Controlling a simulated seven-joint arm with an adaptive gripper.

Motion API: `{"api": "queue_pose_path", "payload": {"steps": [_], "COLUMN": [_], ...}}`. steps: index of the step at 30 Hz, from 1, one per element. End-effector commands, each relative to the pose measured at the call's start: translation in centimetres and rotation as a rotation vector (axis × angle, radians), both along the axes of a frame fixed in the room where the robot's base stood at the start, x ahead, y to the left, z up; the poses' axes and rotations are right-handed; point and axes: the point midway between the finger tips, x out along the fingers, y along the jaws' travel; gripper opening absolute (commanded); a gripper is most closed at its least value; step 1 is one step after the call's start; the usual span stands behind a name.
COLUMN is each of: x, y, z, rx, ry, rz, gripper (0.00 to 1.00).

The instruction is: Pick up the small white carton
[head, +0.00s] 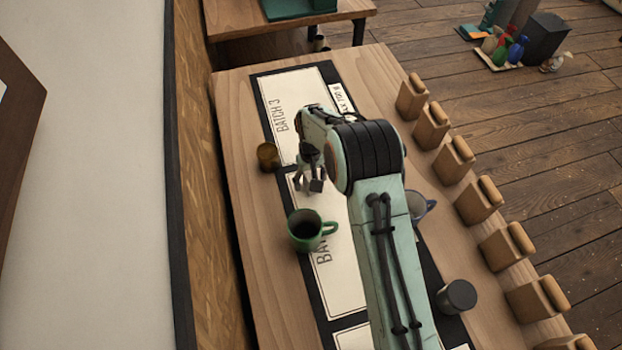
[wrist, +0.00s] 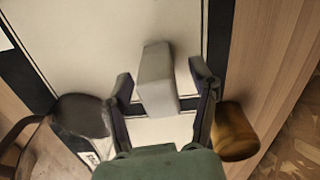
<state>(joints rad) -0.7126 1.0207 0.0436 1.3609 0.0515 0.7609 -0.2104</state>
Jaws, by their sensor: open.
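The small white carton (wrist: 157,85) shows in the wrist view, between the two spread fingers of my gripper (wrist: 162,74). A gap shows on each side of it, and its far end reaches a little past the fingertips. In the head view my gripper (head: 312,183) points down over the batch mat, and I cannot make out the carton there; my arm and gripper cover that area. My gripper is open and empty. How far the fingertips are above the mat is hard to tell.
An amber cup (head: 268,156) stands close by on the left; it also shows right of my gripper in the wrist view (wrist: 235,134). A dark rounded object (wrist: 80,114) is on the other side. A green mug (head: 304,230) stands nearer. Several wooden blocks (head: 452,160) line the right edge.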

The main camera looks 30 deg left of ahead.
Motion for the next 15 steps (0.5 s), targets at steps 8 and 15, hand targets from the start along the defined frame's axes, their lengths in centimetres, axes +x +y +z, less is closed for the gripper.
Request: {"api": "queue_pose_path", "payload": {"steps": [8,15], "x": [0.0,0.0], "y": [0.0,0.0], "z": [-1.6,-1.6], "rx": [0.001,0.001], "ry": [-0.001,-0.001], "rz": [-0.001,-0.001], "gripper": [0.59,0.30]}}
